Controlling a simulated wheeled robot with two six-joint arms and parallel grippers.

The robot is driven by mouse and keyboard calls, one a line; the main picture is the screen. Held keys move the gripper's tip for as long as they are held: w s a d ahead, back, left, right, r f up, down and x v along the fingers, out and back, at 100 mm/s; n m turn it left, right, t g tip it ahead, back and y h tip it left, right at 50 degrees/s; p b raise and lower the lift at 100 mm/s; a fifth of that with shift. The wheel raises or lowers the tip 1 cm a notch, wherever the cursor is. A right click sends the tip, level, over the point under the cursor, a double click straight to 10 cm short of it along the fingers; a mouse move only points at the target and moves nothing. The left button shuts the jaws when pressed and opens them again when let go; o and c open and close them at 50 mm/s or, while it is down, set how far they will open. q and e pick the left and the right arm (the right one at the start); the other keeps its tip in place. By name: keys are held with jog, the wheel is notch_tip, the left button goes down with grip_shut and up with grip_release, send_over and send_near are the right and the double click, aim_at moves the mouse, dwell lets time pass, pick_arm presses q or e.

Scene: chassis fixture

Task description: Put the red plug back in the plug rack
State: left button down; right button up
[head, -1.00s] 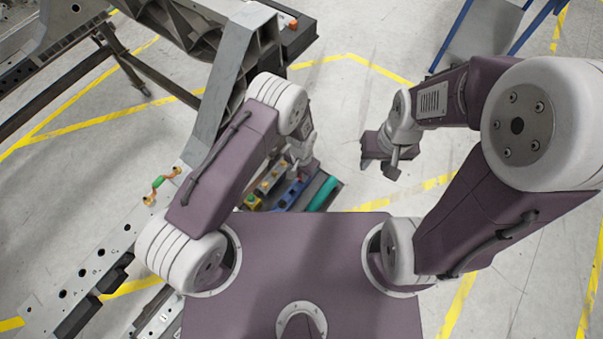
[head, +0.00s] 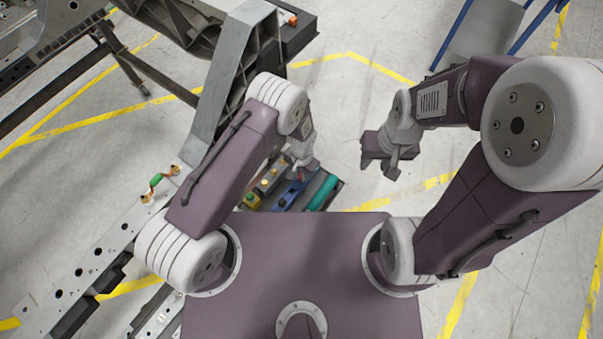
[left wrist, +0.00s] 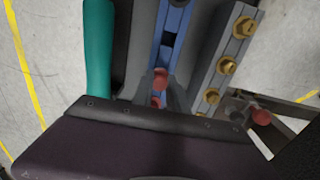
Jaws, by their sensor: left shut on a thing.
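The blue plug rack (head: 293,194) stands in a dark tray beside my base in the head view. In the left wrist view the blue rack (left wrist: 175,28) runs up the middle, with dark openings in its top. My left gripper (head: 304,172) is over the tray. In the left wrist view my left gripper (left wrist: 163,97) is shut on the red plug (left wrist: 160,78), whose red shows between the fingers in front of the rack. The plug's lower end is hidden, so I cannot tell whether it is seated. My right gripper (head: 380,165) hangs over the floor, away from the rack.
A grey block with several brass bolts (left wrist: 226,65) lies right of the rack, and a teal cylinder (left wrist: 98,45) lies left. A red round knob (left wrist: 262,116) shows at lower right. A long metal beam (head: 90,250) with a green-banded part (head: 155,182) runs along the left.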

pick_arm(q)
jog(key=shift+f+b, duration=0.45)
jog(key=shift+f, duration=0.1)
jog(key=c, duration=1.2)
grip_release()
jog(key=shift+c, duration=0.2)
jog(key=shift+c, duration=0.4)
jog(key=shift+r, duration=0.15)
notch_tip(320, 180, up, 7)
jog(key=p, duration=0.5)
jog(key=shift+p, duration=0.3)
